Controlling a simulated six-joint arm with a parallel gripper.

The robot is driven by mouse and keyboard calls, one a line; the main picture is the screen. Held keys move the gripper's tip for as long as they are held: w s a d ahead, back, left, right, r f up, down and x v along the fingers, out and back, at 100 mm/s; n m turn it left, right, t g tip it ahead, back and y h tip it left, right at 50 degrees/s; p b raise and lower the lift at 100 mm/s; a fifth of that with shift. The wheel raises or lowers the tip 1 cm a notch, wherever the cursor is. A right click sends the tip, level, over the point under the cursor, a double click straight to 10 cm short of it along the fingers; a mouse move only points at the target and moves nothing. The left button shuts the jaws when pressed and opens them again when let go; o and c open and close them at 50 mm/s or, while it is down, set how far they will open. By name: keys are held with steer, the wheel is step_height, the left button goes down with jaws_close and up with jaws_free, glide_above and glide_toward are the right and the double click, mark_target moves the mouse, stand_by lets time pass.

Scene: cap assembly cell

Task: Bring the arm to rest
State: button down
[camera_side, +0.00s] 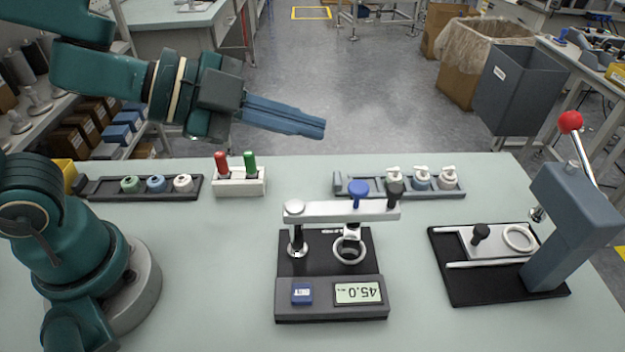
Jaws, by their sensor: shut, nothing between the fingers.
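My gripper (318,127) is in the upper middle of the side view, held in the air beyond the back edge of the table. Its blue-grey fingers point right and slightly down. They are shut together with nothing between them. My teal arm (105,72) reaches over from the left. The gripper is well above the white and teal-tinted table (215,270) and touches nothing.
A gauge with a display (357,293) stands mid-table. A press with a red-knobbed lever (570,122) stands at right. A dark rack (100,188), a white holder (240,183) with red and green pens, and a grey rack (455,187) line the back. The front left-centre table is clear.

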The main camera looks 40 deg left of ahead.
steer(key=s+a+r+n+t+y, duration=0.1)
steer(key=a+r+n+y, duration=0.2)
steer(key=a+n+y, duration=0.75)
steer(key=s+d+f+n+g+h, duration=0.1)
steer(key=s+f+n+g+h, duration=0.3)
steer(key=s, duration=0.5)
step_height(320, 180, down, 2)
steer(key=shift+s+f+n+g, duration=0.1)
steer(key=shift+s+n+g, duration=0.25)
steer(key=shift+n+g, duration=0.55)
